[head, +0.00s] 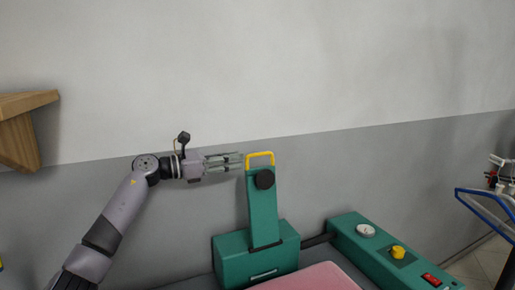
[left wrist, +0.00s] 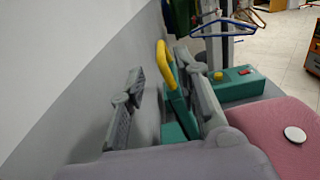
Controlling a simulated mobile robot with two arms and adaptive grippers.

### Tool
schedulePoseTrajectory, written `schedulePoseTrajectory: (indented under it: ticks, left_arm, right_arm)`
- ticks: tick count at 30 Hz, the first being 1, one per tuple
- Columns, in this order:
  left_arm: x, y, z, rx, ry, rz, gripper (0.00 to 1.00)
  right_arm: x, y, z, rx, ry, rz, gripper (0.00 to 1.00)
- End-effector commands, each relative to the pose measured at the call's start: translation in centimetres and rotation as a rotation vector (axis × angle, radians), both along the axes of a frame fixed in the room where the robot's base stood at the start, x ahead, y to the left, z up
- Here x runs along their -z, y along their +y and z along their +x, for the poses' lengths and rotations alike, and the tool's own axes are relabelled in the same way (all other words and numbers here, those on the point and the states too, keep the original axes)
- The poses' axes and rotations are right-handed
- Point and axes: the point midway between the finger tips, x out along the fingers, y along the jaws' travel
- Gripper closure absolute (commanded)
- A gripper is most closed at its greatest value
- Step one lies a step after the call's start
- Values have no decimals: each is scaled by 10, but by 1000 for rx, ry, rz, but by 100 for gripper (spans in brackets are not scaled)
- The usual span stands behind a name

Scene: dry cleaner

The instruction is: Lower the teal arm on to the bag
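The teal arm (head: 263,213) stands upright from a teal box, with a yellow handle (head: 260,156) at its top and a black knob on its front. My left gripper (head: 241,161) is just left of the yellow handle, its fingers pointing right at it. In the left wrist view the fingers are apart, and the yellow handle (left wrist: 166,66) shows ahead in the gap between them. I cannot tell whether they touch it. A pink padded surface (head: 310,278), perhaps the bag, lies below in front of the arm; it also shows in the left wrist view (left wrist: 262,118). My right gripper is out of view.
A teal control box (head: 385,255) with a gauge, a yellow knob and a red switch stands right of the arm. A grey wall (head: 330,170) runs behind. A wooden shelf (head: 20,120) is at the left. Blue hangers (head: 490,195) hang at the right.

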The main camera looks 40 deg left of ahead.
Motion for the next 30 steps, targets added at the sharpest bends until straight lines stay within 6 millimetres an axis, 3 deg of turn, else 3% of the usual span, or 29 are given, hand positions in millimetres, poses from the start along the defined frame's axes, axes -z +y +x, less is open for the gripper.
schedulePoseTrajectory:
  ticks: [3, 12, 25, 30]
  left_arm:
    - [-7, -12, 22, 2, -3, -4, 70]
    - [-3, -33, 63, 0, -1, -4, 70]
    - [0, -37, 70, 0, 0, 0, 70]
    - [0, -37, 70, 0, 0, 0, 82]
  right_arm:
    - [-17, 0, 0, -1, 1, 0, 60]
    - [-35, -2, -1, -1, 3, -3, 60]
    - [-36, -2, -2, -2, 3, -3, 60]
    - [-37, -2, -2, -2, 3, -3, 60]
